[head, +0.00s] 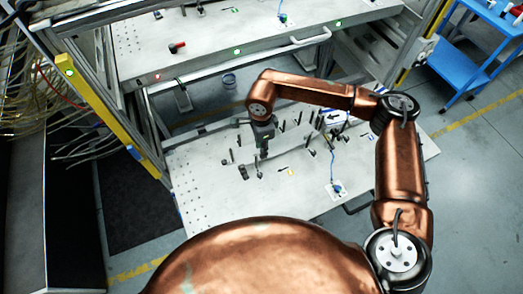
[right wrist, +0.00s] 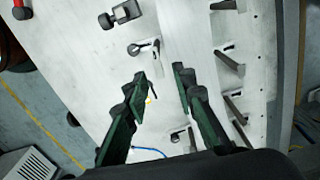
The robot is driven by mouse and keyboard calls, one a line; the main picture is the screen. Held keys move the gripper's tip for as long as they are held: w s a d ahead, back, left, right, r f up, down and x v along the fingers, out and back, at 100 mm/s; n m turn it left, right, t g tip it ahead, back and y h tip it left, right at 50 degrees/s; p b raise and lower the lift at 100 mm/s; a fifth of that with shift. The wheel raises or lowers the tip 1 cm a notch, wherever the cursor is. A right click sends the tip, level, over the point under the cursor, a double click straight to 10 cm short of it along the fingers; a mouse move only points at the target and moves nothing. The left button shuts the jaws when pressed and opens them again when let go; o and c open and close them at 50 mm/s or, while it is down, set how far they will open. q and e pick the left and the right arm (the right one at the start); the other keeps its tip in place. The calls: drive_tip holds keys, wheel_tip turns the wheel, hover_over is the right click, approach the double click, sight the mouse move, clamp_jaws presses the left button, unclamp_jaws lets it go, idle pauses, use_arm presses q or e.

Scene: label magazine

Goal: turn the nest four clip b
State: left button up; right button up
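My right gripper (head: 263,152) is over the white plate (head: 215,200) of the lower drawer. In the right wrist view my right gripper (right wrist: 160,75) is open, with empty space between its two dark green fingers. A small black clip with a lever (right wrist: 145,47) lies on the plate just beyond the fingertips, apart from them. No label tells me which clip is nest four clip b. In the head view a small dark upright part (head: 260,175) stands just below the gripper. My left gripper is not in view.
More dark clips (right wrist: 230,62) stand at the right in the wrist view, and a black block (right wrist: 122,14) lies beyond. A red-handled part (right wrist: 20,8) is at the top left. An upper shelf (head: 215,45) overhangs behind. A blue cart (head: 455,65) stands at the right.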

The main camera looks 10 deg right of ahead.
wheel_tip(320, 180, up, 9)
drive_tip(key=shift+r, duration=0.2)
idle(0.6)
